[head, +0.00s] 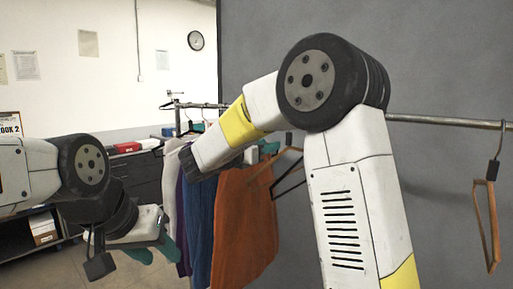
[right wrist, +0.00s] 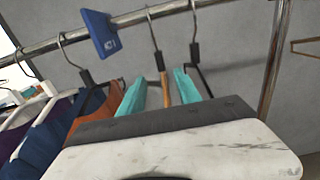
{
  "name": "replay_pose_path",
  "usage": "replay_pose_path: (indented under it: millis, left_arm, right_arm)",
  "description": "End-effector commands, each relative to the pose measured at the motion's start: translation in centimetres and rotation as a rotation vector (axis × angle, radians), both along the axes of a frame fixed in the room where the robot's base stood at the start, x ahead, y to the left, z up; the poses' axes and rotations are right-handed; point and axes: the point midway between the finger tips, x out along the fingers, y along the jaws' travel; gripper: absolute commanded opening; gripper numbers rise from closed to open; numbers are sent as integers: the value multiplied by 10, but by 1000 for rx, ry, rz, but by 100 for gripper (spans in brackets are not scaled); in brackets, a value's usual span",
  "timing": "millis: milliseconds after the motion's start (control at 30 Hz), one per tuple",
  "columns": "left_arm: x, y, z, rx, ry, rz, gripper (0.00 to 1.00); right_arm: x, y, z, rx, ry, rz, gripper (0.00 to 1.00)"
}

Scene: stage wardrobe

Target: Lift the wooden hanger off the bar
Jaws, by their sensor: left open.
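A wooden hanger (right wrist: 164,90) with a black neck hangs by its hook from the metal bar (right wrist: 226,4) in the right wrist view. My right gripper (right wrist: 159,90) is open, its two teal fingertips on either side of this hanger; contact cannot be told. In the head view my right arm mostly hides that spot, and only some teal (head: 270,147) shows beside the garments. Another brown hanger (head: 492,225) hangs empty at the far right of the bar. My left gripper (head: 152,252) is open and empty at lower left, away from the rack.
Several garments hang left of the wooden hanger, including an orange one (head: 243,225) and a blue one (head: 199,220). A black hanger (right wrist: 197,55) is close on its right. A blue tag (right wrist: 100,33) sits on the bar. A dark cabinet (head: 140,175) stands behind.

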Motion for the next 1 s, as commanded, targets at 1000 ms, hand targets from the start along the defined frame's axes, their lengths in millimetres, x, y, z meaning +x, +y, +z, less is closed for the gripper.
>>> replay_pose_path:
  millis: [1000]
  left_arm:
    - [0,0,0,0,0,0,41]
  right_arm:
    - [82,-82,0,1,1,0,40]
